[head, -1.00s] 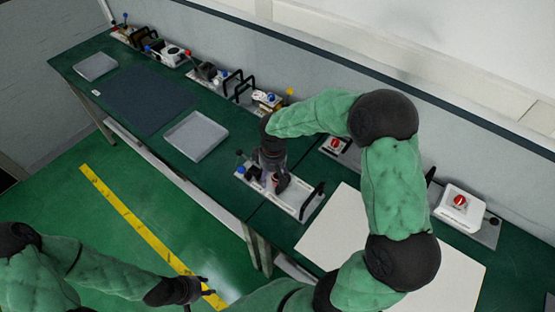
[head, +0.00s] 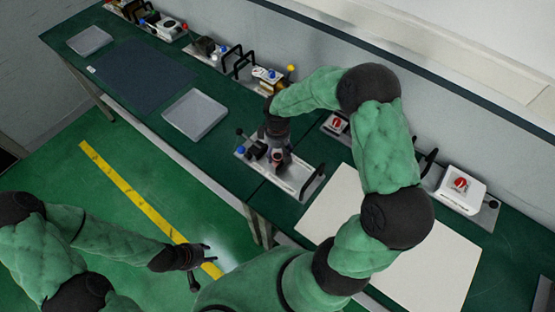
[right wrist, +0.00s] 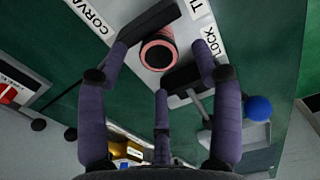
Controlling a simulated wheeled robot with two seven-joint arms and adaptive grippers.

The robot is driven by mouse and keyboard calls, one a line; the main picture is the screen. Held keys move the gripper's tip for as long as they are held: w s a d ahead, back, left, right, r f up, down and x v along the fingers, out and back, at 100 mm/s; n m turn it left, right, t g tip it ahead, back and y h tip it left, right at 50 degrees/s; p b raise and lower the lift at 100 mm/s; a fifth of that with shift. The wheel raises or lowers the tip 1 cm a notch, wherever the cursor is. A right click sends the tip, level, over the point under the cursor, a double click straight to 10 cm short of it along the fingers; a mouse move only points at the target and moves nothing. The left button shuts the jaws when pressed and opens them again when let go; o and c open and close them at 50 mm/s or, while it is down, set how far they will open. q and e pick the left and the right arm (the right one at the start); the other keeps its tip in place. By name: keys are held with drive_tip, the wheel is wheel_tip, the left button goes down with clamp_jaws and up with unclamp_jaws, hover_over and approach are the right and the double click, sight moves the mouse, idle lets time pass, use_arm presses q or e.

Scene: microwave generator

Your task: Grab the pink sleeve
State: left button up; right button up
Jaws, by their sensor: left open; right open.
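The pink sleeve (right wrist: 158,52) is a short hollow pink cylinder with a dark opening. In the right wrist view it stands on a pale plate between labels, near a black block. The same plate shows in the head view as a white fixture (head: 296,179) on the green bench. My right gripper (right wrist: 160,66) is open, with its fingers spread to either side of the sleeve and apart from it. In the head view my right gripper (head: 279,153) is above the fixture and hides part of it. My left gripper (head: 203,262) is open and empty over the floor.
A black handle (head: 312,182) rises at the fixture's right end. A blue knob (right wrist: 258,108) is close to my right finger. A grey tray (head: 195,114) and a white board (head: 400,260) lie on the bench. More fixtures (head: 238,68) line the wall.

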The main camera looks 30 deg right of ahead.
sight(278, 160)
wheel_tip(278, 160, down, 3)
drive_tip(key=shift+d+r, duration=0.1)
drive_tip(key=shift+s, duration=0.15)
drive_tip(key=c, duration=1.3)
drive_tip(key=shift+o, duration=0.2)
